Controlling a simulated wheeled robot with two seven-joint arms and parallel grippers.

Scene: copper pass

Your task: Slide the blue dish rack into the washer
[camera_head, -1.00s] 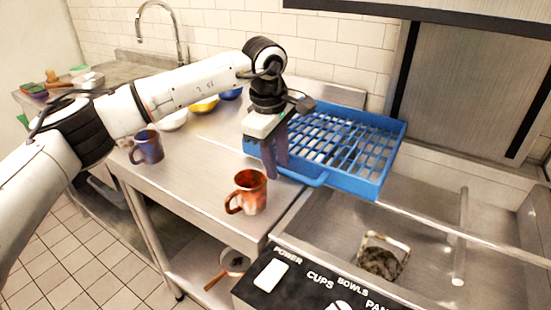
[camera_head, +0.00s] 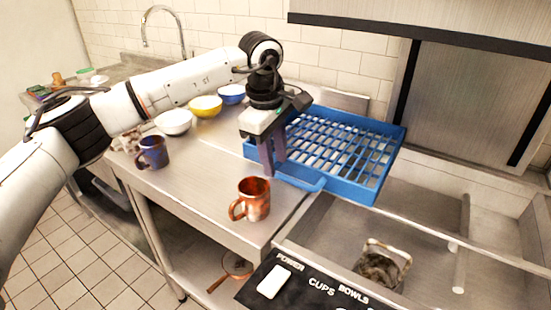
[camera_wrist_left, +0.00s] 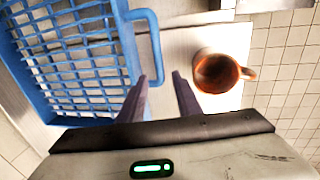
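The blue dish rack (camera_head: 365,188) lies on the steel counter at the back right, its right part reaching toward the washer. The washer is the open steel basin (camera_head: 425,240) under the raised hood. My left gripper (camera_head: 272,172) points down at the rack's front left corner. In the left wrist view the two dark fingers (camera_wrist_left: 163,82) stand apart with nothing visibly clamped between them. The rack's handle (camera_wrist_left: 152,45) ends close to the left fingertip; whether they touch I cannot tell. My right gripper is not in view.
A copper mug (camera_head: 254,202) stands on the counter just in front of the left gripper. A dark mug (camera_head: 152,153) and white (camera_head: 174,122), yellow (camera_head: 205,107) and blue bowls (camera_head: 232,94) stand further left. A black control panel (camera_head: 300,290) lies at the front.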

